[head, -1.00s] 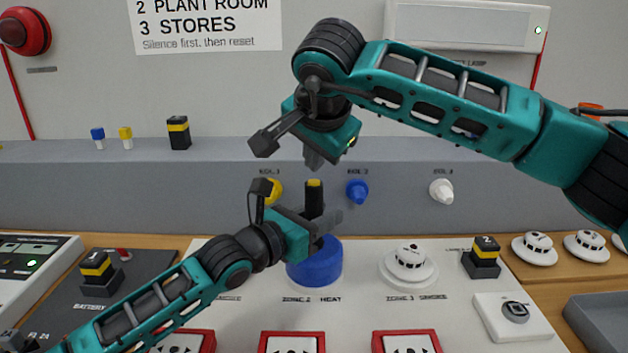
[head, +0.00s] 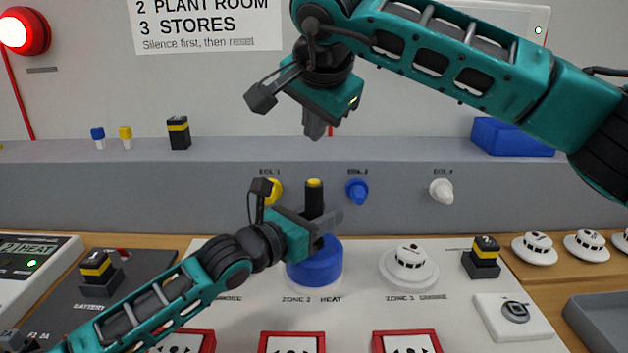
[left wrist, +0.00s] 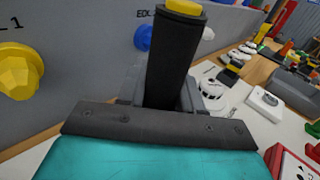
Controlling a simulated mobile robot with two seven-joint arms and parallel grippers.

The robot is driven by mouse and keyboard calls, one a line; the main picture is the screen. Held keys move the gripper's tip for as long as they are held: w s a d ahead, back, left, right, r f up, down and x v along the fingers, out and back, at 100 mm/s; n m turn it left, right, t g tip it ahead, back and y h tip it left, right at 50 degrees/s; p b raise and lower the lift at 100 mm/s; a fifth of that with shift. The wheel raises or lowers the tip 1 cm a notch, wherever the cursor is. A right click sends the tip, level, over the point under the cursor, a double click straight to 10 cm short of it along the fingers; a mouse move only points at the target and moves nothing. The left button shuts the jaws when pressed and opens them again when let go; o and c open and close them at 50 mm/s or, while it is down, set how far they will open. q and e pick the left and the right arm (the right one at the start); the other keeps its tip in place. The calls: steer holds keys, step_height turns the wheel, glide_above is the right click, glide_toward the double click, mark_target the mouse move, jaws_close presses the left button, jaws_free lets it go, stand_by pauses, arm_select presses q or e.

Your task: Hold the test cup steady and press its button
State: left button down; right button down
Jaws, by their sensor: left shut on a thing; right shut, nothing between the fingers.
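The test cup is a blue cup (head: 315,268) with a black upright handle (head: 314,203) and a yellow button (head: 314,183) on top. It stands upright over the ZONE 2 HEAT position on the white panel. My left gripper (head: 326,220) is shut on the black handle, just above the blue cup. In the left wrist view the handle (left wrist: 173,65) stands between the fingers, its yellow button (left wrist: 184,7) cut by the top edge. My right gripper (head: 314,130) is shut and empty, pointing down above the button with a clear gap. The detector under the cup is hidden.
A red beacon (head: 24,32) glows at upper left. The display (head: 30,250) reads 2 HEAT beside a green light. A white smoke detector (head: 409,262) stands right of the cup. Yellow (head: 274,192), blue (head: 357,191) and white (head: 441,191) knobs line the wall behind.

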arm_select(q)
steer(key=c, duration=0.7)
jaws_free()
steer(key=shift+o, duration=0.2)
steer(key=shift+a, duration=0.1)
